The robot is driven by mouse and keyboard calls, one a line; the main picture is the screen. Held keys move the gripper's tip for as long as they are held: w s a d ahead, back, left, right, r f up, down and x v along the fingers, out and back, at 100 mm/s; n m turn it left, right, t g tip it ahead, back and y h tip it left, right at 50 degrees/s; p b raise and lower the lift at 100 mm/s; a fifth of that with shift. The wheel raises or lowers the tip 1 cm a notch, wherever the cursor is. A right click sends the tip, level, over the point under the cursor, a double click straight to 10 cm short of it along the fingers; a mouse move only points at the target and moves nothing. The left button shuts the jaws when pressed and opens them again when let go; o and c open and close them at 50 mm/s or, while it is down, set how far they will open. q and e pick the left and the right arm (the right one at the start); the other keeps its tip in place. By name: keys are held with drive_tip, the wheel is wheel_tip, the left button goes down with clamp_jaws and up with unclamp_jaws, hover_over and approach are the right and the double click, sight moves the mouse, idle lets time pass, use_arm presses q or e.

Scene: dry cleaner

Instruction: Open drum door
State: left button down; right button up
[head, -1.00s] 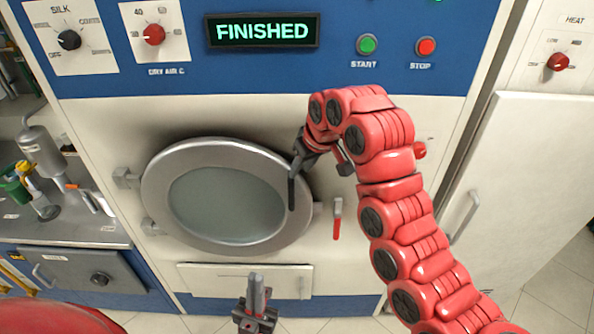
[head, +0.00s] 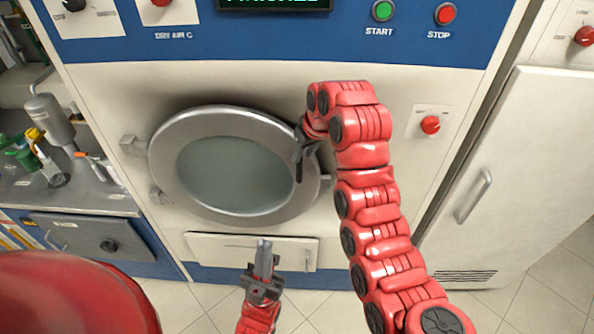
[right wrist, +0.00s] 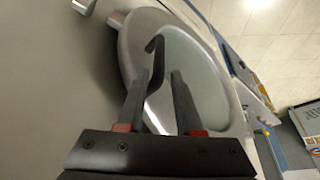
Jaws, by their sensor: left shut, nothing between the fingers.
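The round drum door (head: 235,112) has a grey metal rim and a dull glass window (head: 235,175). It looks closed against the white machine front, with hinges at its left. My right gripper (head: 300,160) is at the rim's right edge. In the right wrist view its two fingers (right wrist: 160,88) stand apart in front of the rim (right wrist: 130,50). A dark bent bar (right wrist: 156,60) shows between them; I cannot tell whether they touch it. My left gripper (head: 264,248) is shut and empty, below the door in the picture. My right arm hides the area right of the latch.
Green start (head: 383,11) and red stop (head: 445,14) buttons are above. A red knob (head: 430,125) is right of my arm. A white cabinet (head: 525,150) stands at the right. A cluttered counter (head: 75,200) is at the left. A white panel (head: 215,248) lies below the door.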

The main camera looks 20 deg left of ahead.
sight(297, 167)
drive_tip(key=p+x, duration=0.1)
drive_tip(key=x, duration=0.6)
drive_tip(key=shift+w+a, duration=0.1)
drive_tip(key=shift+w, duration=0.05)
drive_tip(key=shift+a+f, duration=0.2)
drive_tip(key=shift+f, duration=0.4)
drive_tip(key=shift+w+f, duration=0.25)
drive_tip(key=shift+f, duration=0.05)
clamp_jaws()
idle(0.4)
